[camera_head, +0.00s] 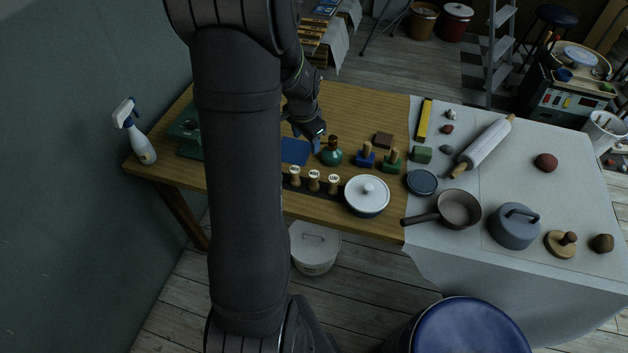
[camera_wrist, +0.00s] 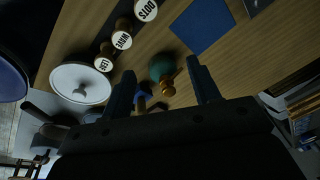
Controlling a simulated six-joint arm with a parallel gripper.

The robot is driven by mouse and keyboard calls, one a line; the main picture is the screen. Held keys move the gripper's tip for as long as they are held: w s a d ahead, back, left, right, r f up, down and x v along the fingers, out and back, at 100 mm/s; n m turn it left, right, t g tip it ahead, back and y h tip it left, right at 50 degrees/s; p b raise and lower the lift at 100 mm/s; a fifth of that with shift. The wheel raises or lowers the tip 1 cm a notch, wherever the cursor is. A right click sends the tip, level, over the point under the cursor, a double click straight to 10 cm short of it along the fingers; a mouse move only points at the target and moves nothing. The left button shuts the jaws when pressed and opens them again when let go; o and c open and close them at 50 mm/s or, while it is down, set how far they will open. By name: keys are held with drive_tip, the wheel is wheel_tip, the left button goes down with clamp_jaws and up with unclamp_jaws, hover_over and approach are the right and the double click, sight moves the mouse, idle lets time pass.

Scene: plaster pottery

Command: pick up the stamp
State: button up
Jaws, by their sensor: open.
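A stamp with a blue base and wooden handle (camera_head: 366,155) stands upright on the wooden table. Beside it is a similar green one with a wooden handle (camera_head: 392,160). Three wooden-handled stamps with lettered white tops (camera_head: 313,180) stand in a row nearer the front edge; they also show in the wrist view (camera_wrist: 122,40). My gripper (camera_wrist: 163,82) is open and empty above the table. Between its fingers in the wrist view show a green bottle (camera_wrist: 160,65) and part of a blue-based stamp (camera_wrist: 142,97). In the head view the gripper is largely hidden by my arm.
The green bottle (camera_head: 331,156) stands just left of the blue-based stamp. A blue mat (camera_head: 296,151) lies behind the lettered row. A white lidded pot (camera_head: 367,195) stands in front. A cloth-covered table part (camera_head: 500,170) at right holds a rolling pin (camera_head: 484,145) and a pan (camera_head: 459,209).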

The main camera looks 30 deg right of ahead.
wheel_tip(320, 180, up, 4)
drive_tip(key=m+g+y, duration=0.1)
drive_tip(key=m+g, duration=0.1)
hover_over(314, 174)
wheel_tip(314, 174, down, 12)
drive_tip(key=shift+s, duration=0.15)
drive_tip(key=shift+w+f, duration=0.15)
drive_tip(key=shift+f, duration=1.2)
drive_tip(key=shift+w+f, duration=0.1)
drive_tip(key=shift+f, duration=1.2)
drive_tip(key=shift+c, duration=0.5)
drive_tip(key=c, duration=1)
